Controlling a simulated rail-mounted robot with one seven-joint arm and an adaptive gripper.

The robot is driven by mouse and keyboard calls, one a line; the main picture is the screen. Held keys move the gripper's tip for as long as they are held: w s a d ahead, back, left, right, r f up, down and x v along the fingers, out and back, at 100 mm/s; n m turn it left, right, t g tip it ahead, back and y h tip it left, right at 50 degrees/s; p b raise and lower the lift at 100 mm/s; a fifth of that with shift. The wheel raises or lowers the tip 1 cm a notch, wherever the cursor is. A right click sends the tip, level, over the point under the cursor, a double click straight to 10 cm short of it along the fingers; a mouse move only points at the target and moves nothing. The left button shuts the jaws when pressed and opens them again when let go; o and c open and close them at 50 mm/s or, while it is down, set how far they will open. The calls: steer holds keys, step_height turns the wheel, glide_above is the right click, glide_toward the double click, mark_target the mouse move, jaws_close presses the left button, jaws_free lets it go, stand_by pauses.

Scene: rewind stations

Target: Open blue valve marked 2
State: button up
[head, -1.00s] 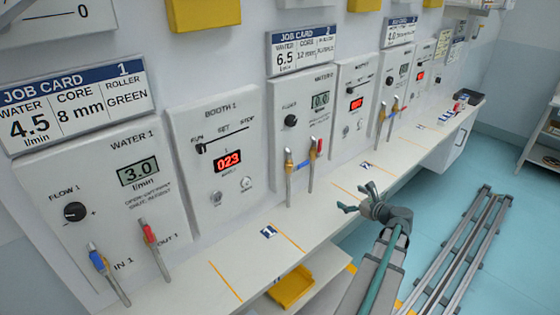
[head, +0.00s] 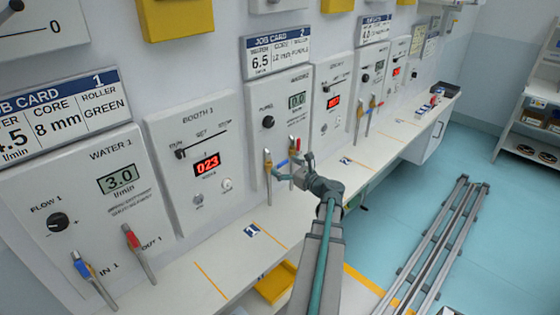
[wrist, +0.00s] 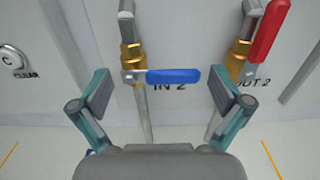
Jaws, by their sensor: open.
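The blue valve handle (wrist: 172,76) sits on a brass valve body (wrist: 132,50) above the IN 2 label in the wrist view. It lies level, crosswise to its upright grey pipe, with its free end to the right. It also shows in the head view (head: 280,163). My gripper (wrist: 160,88) is open, one finger left of the handle and one right of it, with no visible contact. In the head view my gripper (head: 293,168) is close to the panel of station 2. The red handle (wrist: 270,30) of OUT 2 stands at the right, steeply tilted along its pipe.
The red handle and its pipe are close to my right finger. The white bench (head: 230,262) runs below the panels, with orange lines on it. The station 1 valves, with blue (head: 81,266) and red (head: 131,238) handles, are at lower left. Floor rails (head: 440,235) lie at right.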

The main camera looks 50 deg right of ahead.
steer(key=shift+w+d, duration=0.1)
steer(key=shift+w, duration=0.9)
steer(key=c, duration=1.4)
